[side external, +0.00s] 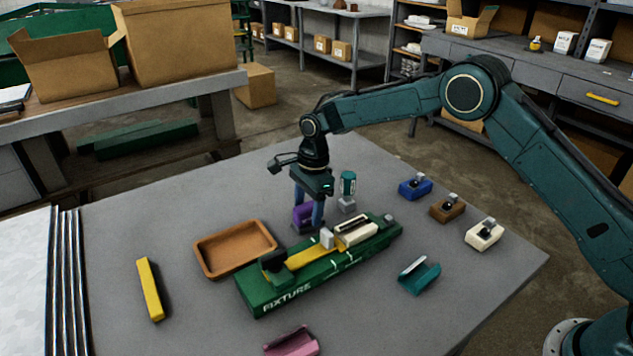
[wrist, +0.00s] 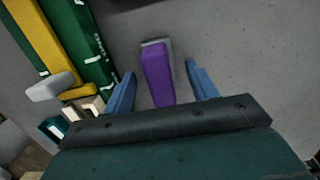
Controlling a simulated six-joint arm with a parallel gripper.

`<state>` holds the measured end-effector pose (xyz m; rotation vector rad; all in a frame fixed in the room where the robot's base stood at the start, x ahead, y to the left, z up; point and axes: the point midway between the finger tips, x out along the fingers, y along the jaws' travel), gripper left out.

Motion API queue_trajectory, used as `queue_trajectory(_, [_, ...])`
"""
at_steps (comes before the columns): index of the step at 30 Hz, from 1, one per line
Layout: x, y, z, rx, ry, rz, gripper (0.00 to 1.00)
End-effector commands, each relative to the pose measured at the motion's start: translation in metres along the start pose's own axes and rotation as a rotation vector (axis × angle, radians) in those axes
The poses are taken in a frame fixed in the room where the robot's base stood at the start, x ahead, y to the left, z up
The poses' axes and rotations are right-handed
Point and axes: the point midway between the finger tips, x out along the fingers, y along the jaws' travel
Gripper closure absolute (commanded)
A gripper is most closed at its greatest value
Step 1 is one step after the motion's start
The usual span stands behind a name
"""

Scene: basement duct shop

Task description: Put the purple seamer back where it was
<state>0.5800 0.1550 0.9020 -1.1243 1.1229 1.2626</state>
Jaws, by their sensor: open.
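The purple seamer (side external: 302,214) stands on the table behind the green fixture, with a grey piece at its foot. In the wrist view the purple seamer (wrist: 157,75) lies between my two blue fingers, with the grey piece at its far end. My gripper (side external: 308,222) is open, pointing down around the seamer. In the wrist view my gripper (wrist: 160,70) shows a gap on each side of it, so neither finger appears to touch it. In the side view a finger partly hides the seamer.
The green fixture (side external: 270,292) holds a yellow strip close beside my gripper. A brown tray (side external: 207,268) is to the left. A teal-topped tool (side external: 348,184) stands just right. Blue (side external: 415,188), brown (side external: 447,208) and cream (side external: 484,233) blocks sit further right.

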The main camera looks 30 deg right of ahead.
Motion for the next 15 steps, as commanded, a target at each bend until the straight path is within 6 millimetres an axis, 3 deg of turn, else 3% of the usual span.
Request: queue_trajectory(15, [-0.081, -0.001, 0.000, 0.001, -0.002, -0.004, 0.42])
